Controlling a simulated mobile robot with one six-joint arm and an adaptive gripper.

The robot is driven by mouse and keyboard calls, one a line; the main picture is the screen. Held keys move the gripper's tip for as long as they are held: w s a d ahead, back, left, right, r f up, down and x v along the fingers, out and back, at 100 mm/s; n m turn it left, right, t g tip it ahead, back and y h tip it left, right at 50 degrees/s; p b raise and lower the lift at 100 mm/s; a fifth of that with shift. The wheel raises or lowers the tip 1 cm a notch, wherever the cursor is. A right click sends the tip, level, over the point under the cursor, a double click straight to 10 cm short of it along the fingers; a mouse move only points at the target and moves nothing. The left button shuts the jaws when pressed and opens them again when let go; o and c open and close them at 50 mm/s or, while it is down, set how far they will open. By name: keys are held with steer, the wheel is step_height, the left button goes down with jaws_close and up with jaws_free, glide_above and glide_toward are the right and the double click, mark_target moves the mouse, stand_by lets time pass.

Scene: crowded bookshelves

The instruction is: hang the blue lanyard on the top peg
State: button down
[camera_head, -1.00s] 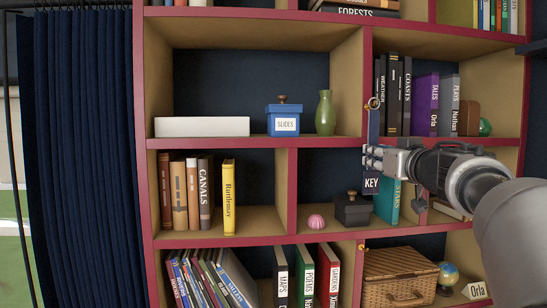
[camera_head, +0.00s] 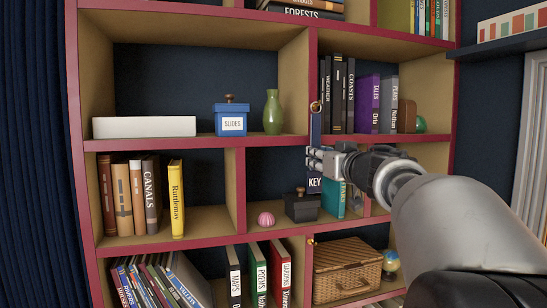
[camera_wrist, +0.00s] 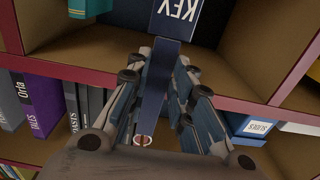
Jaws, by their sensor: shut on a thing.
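The blue lanyard (camera_head: 315,130) hangs upright against the red divider post, with its dark KEY tag (camera_head: 314,184) below. My gripper (camera_head: 316,157) is shut on the strap, between its top and the tag. In the wrist view, which is upside down, the strap (camera_wrist: 156,80) runs between my fingers (camera_wrist: 160,82). A small ring (camera_wrist: 143,140) shows at the strap's far end. The brass top peg (camera_head: 316,106) is at the strap's upper end; I cannot tell whether the ring is around it or only in front. A lower peg (camera_head: 310,241) is on the same post.
A black box (camera_head: 302,207) and a teal book (camera_head: 334,198) stand behind and below my gripper. A green vase (camera_head: 272,112) and a blue SLIDES box (camera_head: 231,118) are on the shelf to the left. A wicker basket (camera_head: 346,270) is below.

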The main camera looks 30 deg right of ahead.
steer(key=c, duration=1.3)
jaws_free()
